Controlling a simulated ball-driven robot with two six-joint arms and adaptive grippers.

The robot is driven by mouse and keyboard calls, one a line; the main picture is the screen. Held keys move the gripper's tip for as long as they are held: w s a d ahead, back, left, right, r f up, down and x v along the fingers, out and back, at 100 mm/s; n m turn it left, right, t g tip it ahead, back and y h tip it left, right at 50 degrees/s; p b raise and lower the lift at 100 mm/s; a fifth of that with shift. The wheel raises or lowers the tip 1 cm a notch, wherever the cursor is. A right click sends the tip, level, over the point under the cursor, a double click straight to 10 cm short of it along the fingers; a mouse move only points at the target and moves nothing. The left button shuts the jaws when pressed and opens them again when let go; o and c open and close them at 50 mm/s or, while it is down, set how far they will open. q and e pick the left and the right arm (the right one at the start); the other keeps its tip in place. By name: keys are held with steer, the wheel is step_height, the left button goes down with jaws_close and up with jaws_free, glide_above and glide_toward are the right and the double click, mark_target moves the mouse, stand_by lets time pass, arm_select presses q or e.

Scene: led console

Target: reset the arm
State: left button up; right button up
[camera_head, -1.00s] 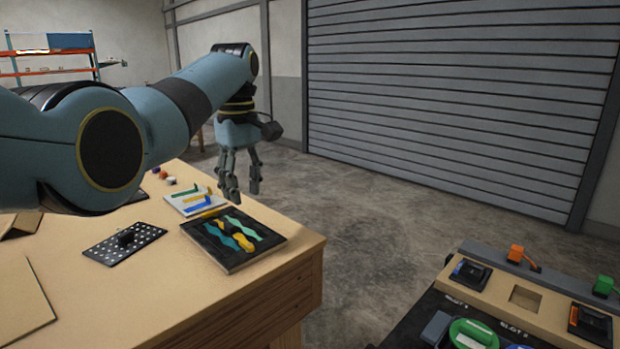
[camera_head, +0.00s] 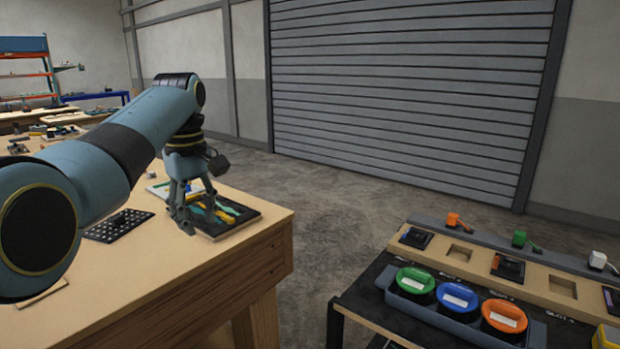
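My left arm comes in from the left, and my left gripper (camera_head: 190,210) points down with its fingers spread apart. In the picture it overlaps the dark tray (camera_head: 240,220) with green, blue and yellow pieces on the wooden table (camera_head: 180,270). I see nothing between its fingers; whether it touches the tray I cannot tell. My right gripper is not in view.
A console (camera_head: 390,278) at the lower right holds green (camera_head: 415,279), blue (camera_head: 457,296) and orange (camera_head: 505,314) round-lidded containers, with a slotted wooden panel behind them. A black dotted plate (camera_head: 118,226) lies on the table. Open concrete floor separates table and console.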

arm_select(q)
steer(key=s+a+f+m+t, duration=0.1)
steer(key=s+a+f+m, duration=0.15)
steer(key=s+f, duration=0.5)
steer(key=s+a+f+m+t, duration=0.1)
steer(key=s+a+f+m, duration=0.15)
steer(key=s+f, duration=0.45)
steer(key=s+a+r+m+t, duration=0.1)
steer(key=s+r+m, duration=0.2)
steer(key=s, duration=1)
steer(key=s+r+m+t, duration=0.1)
steer(key=s+r+m, duration=0.15)
steer(key=s, duration=1.05)
step_height(320, 180, down, 32)
steer(key=s+a+g+b, duration=0.2)
steer(key=a+b, duration=0.1)
steer(key=b, duration=0.3)
steer(key=s+a+f+g+b, duration=0.1)
steer(key=s+f+b, duration=0.3)
steer(key=s+f, duration=1.4)
step_height(320, 180, down, 4)
steer(key=shift+s+r+y+b, duration=0.1)
steer(key=shift+s+y+b, duration=0.2)
steer(key=shift+y, duration=0.1)
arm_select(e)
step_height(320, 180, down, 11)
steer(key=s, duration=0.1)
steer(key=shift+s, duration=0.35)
